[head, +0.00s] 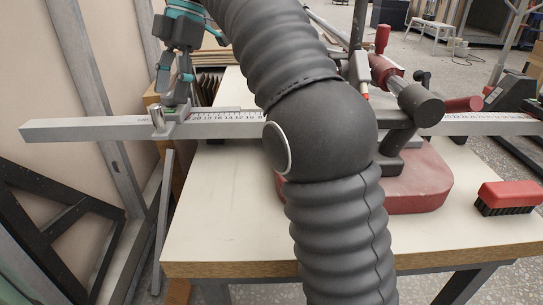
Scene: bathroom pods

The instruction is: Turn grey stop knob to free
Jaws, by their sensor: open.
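The grey stop knob (157,117) is a small upright metallic cylinder on the stop block at the left part of the long grey rail (75,130), beside the printed scale. My gripper (172,88), dark with teal parts, hangs fingers down at the upper left, just above and slightly right of the knob. Its fingers are open. They overlap the area behind the knob in the picture, so I cannot tell whether they touch the stop block. The knob's turned position cannot be read.
My dark ribbed arm covers the middle of the rail and bench. A red-based machine (418,185) with handles stands on the bench (235,215) behind it. A red brush (508,197) lies at right. A wall panel (50,70) and black frame (45,228) stand left.

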